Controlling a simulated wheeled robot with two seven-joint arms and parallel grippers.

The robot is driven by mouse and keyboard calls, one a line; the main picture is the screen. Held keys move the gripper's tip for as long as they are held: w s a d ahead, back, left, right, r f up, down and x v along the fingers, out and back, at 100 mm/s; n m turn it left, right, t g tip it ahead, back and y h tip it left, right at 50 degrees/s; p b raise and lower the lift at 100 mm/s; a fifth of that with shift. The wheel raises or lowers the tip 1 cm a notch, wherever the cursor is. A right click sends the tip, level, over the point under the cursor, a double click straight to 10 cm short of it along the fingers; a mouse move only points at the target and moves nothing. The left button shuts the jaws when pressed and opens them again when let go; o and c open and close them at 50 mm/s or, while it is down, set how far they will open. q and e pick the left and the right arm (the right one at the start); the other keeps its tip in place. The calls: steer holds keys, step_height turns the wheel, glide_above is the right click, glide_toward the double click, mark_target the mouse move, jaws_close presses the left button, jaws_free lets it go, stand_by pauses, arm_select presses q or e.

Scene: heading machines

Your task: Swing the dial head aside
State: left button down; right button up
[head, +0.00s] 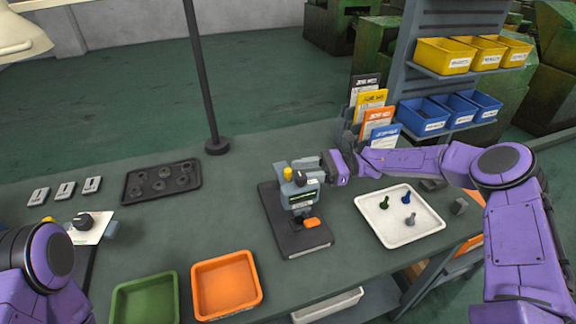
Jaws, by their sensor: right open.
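The dial head (302,190) is a grey block with a yellow knob on top and a small dark part beside the knob. It stands on a dark base plate (310,242) in the middle of the bench, with an orange piece (312,222) low at its front. My right gripper (326,168) is open at the upper right side of the dial head. I cannot tell whether it touches the head. My left arm shows at the lower left, but I cannot make out its gripper.
A white tray (372,222) with small green and blue pieces lies right of the stand. Orange (256,279) and green (116,308) trays lie at the front. A dark tray (128,192) and an upright post (202,80) stand behind. Colored booklets (376,120) stand behind my right arm.

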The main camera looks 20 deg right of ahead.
mark_target(288, 170)
steer(key=a, duration=0.1)
steer(key=w+a, duration=0.1)
steer(key=a+p, duration=0.1)
steer(key=a, duration=0.1)
steer(key=shift+w+a+f, duration=0.1)
steer(key=shift+w+f, duration=0.1)
steer(key=shift+f, duration=0.05)
steer(key=shift+s+r, duration=0.1)
steer(key=shift+s, duration=0.1)
jaws_close()
